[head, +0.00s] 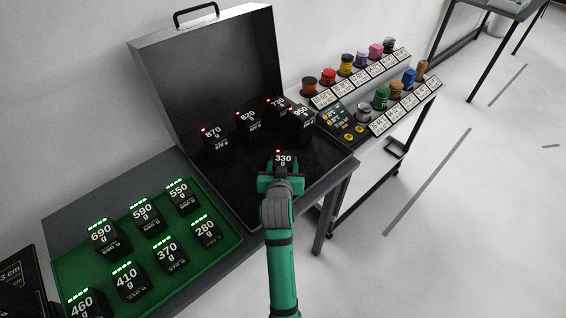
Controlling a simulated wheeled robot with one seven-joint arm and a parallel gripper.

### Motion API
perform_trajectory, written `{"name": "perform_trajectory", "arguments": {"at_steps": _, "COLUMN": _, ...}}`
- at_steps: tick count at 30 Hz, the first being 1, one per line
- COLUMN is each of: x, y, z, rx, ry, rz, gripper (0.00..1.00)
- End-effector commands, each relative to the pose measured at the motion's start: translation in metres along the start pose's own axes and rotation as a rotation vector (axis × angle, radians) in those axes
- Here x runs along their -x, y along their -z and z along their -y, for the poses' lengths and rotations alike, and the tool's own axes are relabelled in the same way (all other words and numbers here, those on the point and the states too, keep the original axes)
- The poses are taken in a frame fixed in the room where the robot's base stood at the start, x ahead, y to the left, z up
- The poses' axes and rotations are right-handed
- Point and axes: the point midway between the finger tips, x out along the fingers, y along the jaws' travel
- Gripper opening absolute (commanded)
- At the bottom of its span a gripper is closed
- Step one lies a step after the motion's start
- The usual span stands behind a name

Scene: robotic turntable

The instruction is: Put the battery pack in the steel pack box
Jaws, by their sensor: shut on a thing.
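A black battery pack marked 330 g (284,159) with a red light is in my gripper (283,172). My green gripper is shut on it, over the front right part of the open steel pack box (238,200). The box's dark lid (205,75) stands raised at the back. Several packs with red lights, such as the 870 g pack (212,138) and the 820 g pack (247,121), stand inside along the back. I cannot tell whether the held pack touches the box floor, as my gripper and arm hide its lower part.
A green tray (232,247) at left holds several packs with green lights, such as the 590 g pack (146,213). A trolley (385,148) at right carries coloured knobs and label cards. The box's front left floor is bare.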

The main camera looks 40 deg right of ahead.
Motion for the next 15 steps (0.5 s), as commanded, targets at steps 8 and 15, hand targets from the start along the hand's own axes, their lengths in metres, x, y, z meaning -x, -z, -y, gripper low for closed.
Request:
{"name": "perform_trajectory", "arguments": {"at_steps": 8, "x": -0.0004, "y": -0.0010, "z": 0.0002, "rx": 0.000, "ry": 0.000, "rz": 0.000, "gripper": 0.67}}
{"name": "perform_trajectory", "arguments": {"at_steps": 15, "x": 0.0023, "y": 0.0021, "z": 0.0003, "rx": 0.000, "ry": 0.000, "rz": 0.000, "gripper": 0.67}}
